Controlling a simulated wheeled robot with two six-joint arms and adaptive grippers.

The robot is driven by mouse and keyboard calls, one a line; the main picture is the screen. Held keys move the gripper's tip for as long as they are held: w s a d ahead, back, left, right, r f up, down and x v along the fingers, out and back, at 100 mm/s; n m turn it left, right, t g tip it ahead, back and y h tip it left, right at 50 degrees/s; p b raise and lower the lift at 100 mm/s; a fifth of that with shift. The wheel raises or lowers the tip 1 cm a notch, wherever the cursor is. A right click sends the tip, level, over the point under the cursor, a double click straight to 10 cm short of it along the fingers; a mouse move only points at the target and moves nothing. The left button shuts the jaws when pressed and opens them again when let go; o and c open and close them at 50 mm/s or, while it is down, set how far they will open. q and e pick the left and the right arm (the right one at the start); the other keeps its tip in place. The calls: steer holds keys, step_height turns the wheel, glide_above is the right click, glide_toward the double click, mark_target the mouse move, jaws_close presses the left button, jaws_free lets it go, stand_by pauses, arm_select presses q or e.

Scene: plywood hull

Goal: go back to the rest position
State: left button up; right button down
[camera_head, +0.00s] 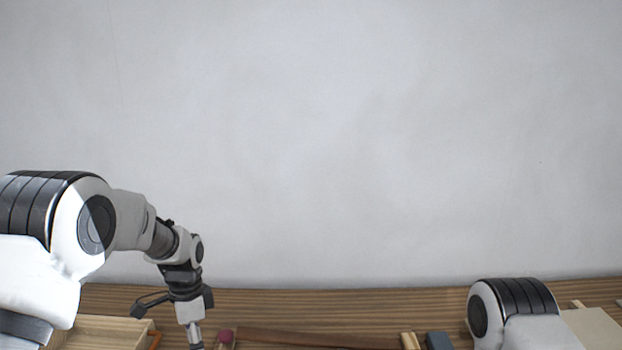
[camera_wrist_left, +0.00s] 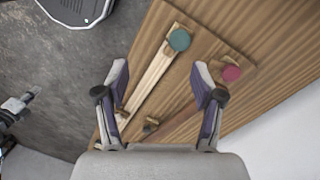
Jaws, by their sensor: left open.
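My left arm (camera_head: 130,220) comes in from the left in the head view and bends down, with its left gripper (camera_head: 195,338) low at the bottom edge. In the left wrist view the left gripper (camera_wrist_left: 160,75) is open with its two fingers apart and nothing between them. Below it lie a pale wooden strip with a teal round knob (camera_wrist_left: 180,39) and a brown strip with a dark pink knob (camera_wrist_left: 232,73). My right arm (camera_head: 515,312) shows only a link at the bottom right; its gripper is out of view.
The wooden table (camera_head: 330,301) runs along the bottom, with a plain grey wall behind. A light wooden tray (camera_head: 105,330) is at left. A tan block (camera_head: 409,341) and a dark grey block (camera_head: 438,341) stand right of centre; a pale board (camera_head: 592,328) is at far right.

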arm_select(q)
steer(key=s+a+f+n+g+b, duration=0.15)
steer(key=s+f+g+b, duration=0.4)
steer(key=s+f, duration=1.95)
steer(key=s+f+n+t+b, duration=0.2)
steer(key=s+f+n+t, duration=0.4)
steer(key=s+n, duration=0.3)
steer(key=f+n, duration=0.1)
steer(key=n, duration=0.1)
steer(key=shift+n+t, duration=0.35)
